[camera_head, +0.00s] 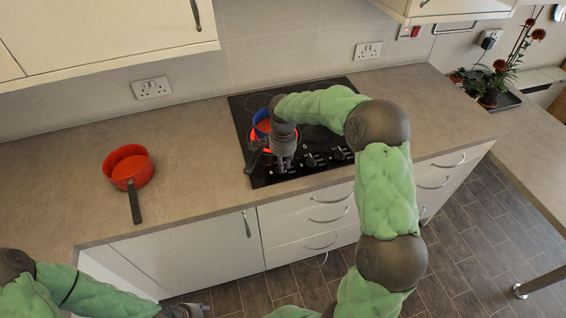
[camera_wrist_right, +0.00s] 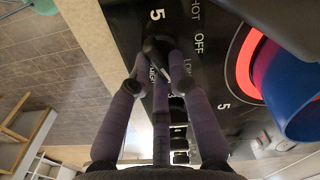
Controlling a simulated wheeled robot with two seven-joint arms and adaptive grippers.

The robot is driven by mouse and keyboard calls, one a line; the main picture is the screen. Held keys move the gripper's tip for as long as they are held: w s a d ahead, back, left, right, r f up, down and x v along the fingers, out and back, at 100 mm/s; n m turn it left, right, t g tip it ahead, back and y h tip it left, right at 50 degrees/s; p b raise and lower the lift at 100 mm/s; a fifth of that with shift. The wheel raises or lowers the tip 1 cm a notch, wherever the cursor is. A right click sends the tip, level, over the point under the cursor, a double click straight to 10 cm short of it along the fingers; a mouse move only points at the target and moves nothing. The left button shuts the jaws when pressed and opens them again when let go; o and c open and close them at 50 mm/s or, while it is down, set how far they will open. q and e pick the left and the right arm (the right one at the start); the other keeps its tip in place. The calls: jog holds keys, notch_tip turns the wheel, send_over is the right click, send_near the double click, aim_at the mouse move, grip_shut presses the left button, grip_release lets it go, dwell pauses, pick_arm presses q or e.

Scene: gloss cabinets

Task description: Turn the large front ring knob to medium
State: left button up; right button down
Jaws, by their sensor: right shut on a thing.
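The black hob (camera_head: 243,118) is set into the worktop, with a row of dark knobs along its front edge. My right gripper (camera_head: 282,166) reaches down to the leftmost knob of that row. In the right wrist view, its fingers (camera_wrist_right: 158,68) are shut on a dark knob (camera_wrist_right: 157,46). White marks around the knob include OFF, LOW, HIGH, HOT and 5. The knob's pointer is mostly hidden between the fingers, so its setting cannot be read. My left gripper (camera_head: 192,311) is at the bottom edge, away from the hob; its jaws are unclear.
A blue pot (camera_head: 263,127) stands on a glowing red ring beside my right gripper and shows in the right wrist view (camera_wrist_right: 298,120). A red pan (camera_head: 129,165) stands on the worktop (camera_head: 190,150) at left. Other knobs (camera_head: 312,160) sit close to the right. Plants are far right.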

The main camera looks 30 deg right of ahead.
jog(key=shift+m, duration=1.1)
jog(key=c, duration=1.1)
grip_release()
jog(key=shift+c, duration=0.2)
notch_tip(320, 180, up, 12)
